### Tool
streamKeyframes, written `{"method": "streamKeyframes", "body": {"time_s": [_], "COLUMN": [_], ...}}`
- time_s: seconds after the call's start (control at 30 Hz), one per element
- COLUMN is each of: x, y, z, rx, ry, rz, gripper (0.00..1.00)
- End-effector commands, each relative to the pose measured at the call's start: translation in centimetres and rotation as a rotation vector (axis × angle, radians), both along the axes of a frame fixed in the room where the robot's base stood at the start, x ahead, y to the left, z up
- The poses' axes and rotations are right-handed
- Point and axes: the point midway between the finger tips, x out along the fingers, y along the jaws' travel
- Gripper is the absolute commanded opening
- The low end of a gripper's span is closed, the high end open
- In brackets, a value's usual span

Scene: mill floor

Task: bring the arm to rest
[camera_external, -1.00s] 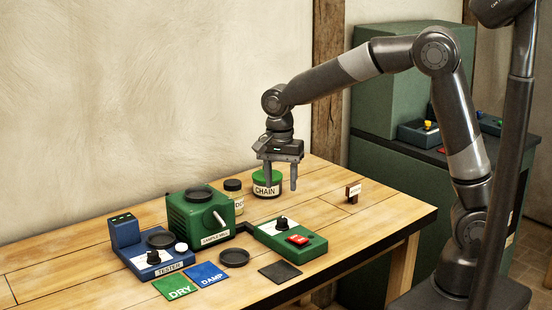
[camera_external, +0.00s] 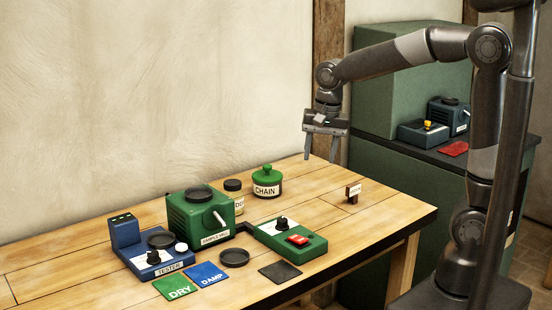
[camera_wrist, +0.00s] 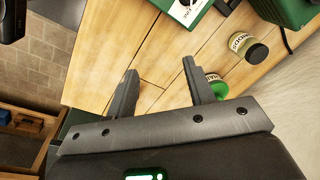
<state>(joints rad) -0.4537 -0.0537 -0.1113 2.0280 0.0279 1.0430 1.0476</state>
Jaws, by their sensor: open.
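My gripper (camera_external: 320,156) is open and empty in the external view, raised above the back right part of the wooden table (camera_external: 340,228). Its two fingers also show spread apart in the wrist view (camera_wrist: 158,88), with nothing between them but the table top below. The green-lidded jar labelled CHAIN (camera_external: 267,184) stands upright on the table, left of and below my gripper. In the wrist view its green lid (camera_wrist: 218,86) shows partly behind the right finger.
On the table are a green sample mill (camera_external: 195,224), a blue tester (camera_external: 130,238), a small jar (camera_external: 234,198), a green control box (camera_external: 300,248), DRY (camera_external: 176,287) and DAMP (camera_external: 206,275) cards, and a small sign (camera_external: 353,192). A green cabinet (camera_external: 400,170) stands behind at right.

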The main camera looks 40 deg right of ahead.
Motion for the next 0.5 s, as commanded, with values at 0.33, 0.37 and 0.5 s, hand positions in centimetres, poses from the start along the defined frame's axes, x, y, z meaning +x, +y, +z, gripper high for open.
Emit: {"method": "streamKeyframes", "body": {"time_s": [0.33,0.37,0.5], "x": [-7.0,-7.7,-10.8], "y": [-8.5,-9.1,-11.6], "z": [3.2,3.3,3.4], "rx": [-0.043,-0.054,-0.117], "ry": [-0.201,-0.219,-0.293], "rz": [0.306,0.332,0.455], "gripper": [0.49,0.49,0.49]}}
